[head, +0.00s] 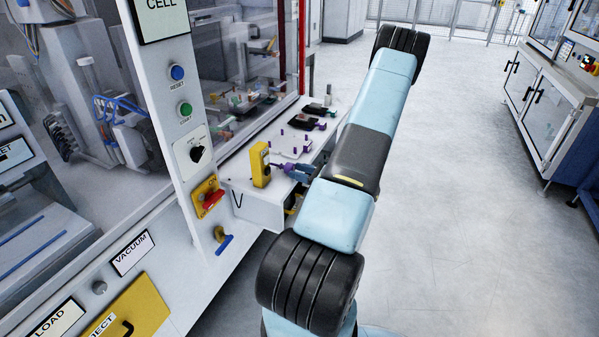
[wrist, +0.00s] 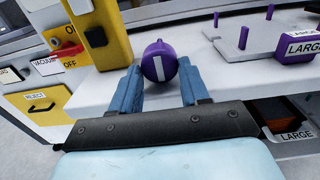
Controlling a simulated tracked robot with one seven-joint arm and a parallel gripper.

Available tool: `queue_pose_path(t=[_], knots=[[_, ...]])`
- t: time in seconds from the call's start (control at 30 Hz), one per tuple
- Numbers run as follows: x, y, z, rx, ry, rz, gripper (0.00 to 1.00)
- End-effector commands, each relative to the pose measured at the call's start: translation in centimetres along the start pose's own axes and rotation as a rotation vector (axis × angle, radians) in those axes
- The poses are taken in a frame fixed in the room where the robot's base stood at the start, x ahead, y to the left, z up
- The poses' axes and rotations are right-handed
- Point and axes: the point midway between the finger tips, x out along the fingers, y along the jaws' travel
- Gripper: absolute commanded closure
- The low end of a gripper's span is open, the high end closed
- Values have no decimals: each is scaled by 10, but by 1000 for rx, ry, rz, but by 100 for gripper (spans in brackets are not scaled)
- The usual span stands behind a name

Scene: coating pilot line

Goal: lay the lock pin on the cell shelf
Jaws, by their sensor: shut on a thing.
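My gripper (wrist: 160,82) has blue fingers and is shut on a purple round-headed piece with a white stripe, which I take to be the lock pin (wrist: 158,62). In the head view my gripper (head: 297,170) is at the front end of the white cell shelf (head: 255,203), just right of a yellow upright device. The purple piece (head: 277,165) shows small at its fingertips. In the wrist view the piece appears over the shelf (wrist: 120,83); I cannot tell whether it touches. The rest of the pin is hidden behind its head.
The yellow device (head: 261,164) stands close left of my gripper. A white plate with purple pegs (head: 291,146) lies behind it, with a purple block labelled LARGE (wrist: 292,49) beside it. A red switch (head: 212,197) is on the left panel.

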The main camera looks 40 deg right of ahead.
Motion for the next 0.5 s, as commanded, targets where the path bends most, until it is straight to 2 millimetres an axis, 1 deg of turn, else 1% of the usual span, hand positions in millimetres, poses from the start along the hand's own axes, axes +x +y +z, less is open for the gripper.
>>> queue_pose_path(t=[0.1,0.13,0.43,0.5], knots=[[0,0,0,0,0,0,91],[-1,0,0,0,0,-1,54],[-1,-1,0,0,0,-1,25],[-1,-1,0,0,0,-2,25]])
